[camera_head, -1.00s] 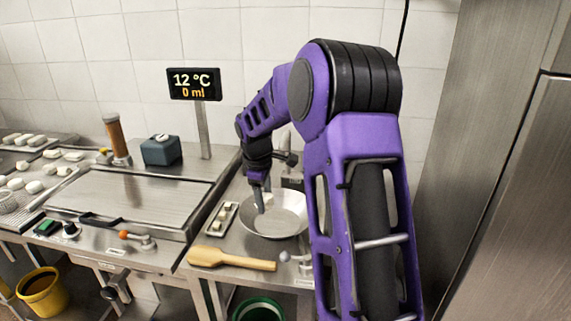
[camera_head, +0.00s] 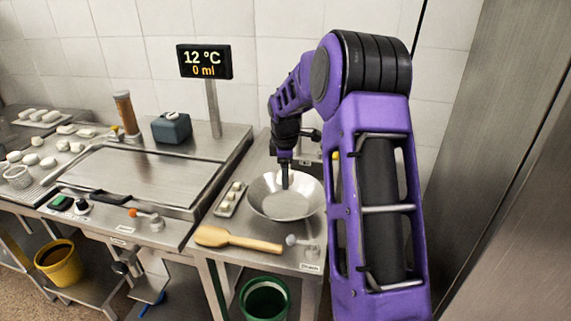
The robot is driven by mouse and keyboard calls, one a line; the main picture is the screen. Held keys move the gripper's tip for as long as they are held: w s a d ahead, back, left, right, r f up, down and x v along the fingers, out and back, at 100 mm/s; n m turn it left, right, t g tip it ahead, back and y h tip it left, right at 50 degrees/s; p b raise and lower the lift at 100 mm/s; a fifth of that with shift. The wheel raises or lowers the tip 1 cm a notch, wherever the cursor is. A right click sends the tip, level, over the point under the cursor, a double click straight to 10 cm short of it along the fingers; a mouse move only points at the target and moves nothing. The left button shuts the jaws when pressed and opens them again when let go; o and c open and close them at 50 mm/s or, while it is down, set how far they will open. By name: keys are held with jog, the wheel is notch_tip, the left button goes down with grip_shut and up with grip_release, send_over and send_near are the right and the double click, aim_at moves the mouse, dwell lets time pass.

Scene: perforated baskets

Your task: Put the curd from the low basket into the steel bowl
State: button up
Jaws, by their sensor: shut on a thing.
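The steel bowl (camera_head: 288,208) stands on the steel counter right of the middle, wide and shallow. My gripper (camera_head: 285,184) points down over the bowl, its tip inside the rim outline near the back. It is shut on the curd, which is hardly visible at this size and angle. I cannot tell how high the tip is above the bowl's bottom. A small pale perforated basket (camera_head: 17,178) stands at the far left with white pieces around it.
A small tray of white pieces (camera_head: 231,199) lies left of the bowl and a wooden paddle (camera_head: 238,241) in front. A display post (camera_head: 213,110) and blue-grey box (camera_head: 171,128) stand behind the steel vat. A tall steel cabinet (camera_head: 500,150) closes the right side.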

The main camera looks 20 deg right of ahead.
aim_at(286, 207)
jog(key=shift+s+b+x, duration=0.15)
jog(key=shift+b+x, duration=0.3)
jog(key=shift+x, duration=0.45)
jog(key=shift+s+b+x, duration=0.2)
jog(key=shift+b+x, duration=0.3)
jog(key=shift+x, duration=0.45)
jog(key=shift+s+b+x, duration=0.15)
jog(key=shift+b+x, duration=0.3)
jog(key=shift+x, duration=0.45)
jog(key=shift+a, duration=0.2)
jog(key=o, duration=1.4)
jog(key=p+v, duration=0.2)
jog(key=v, duration=0.1)
jog(key=w+p+v, duration=0.1)
jog(key=shift+s+d+r, duration=0.1)
jog(key=shift+d+r, duration=0.05)
jog(key=shift+r, duration=0.35)
jog(key=shift+v, duration=0.95)
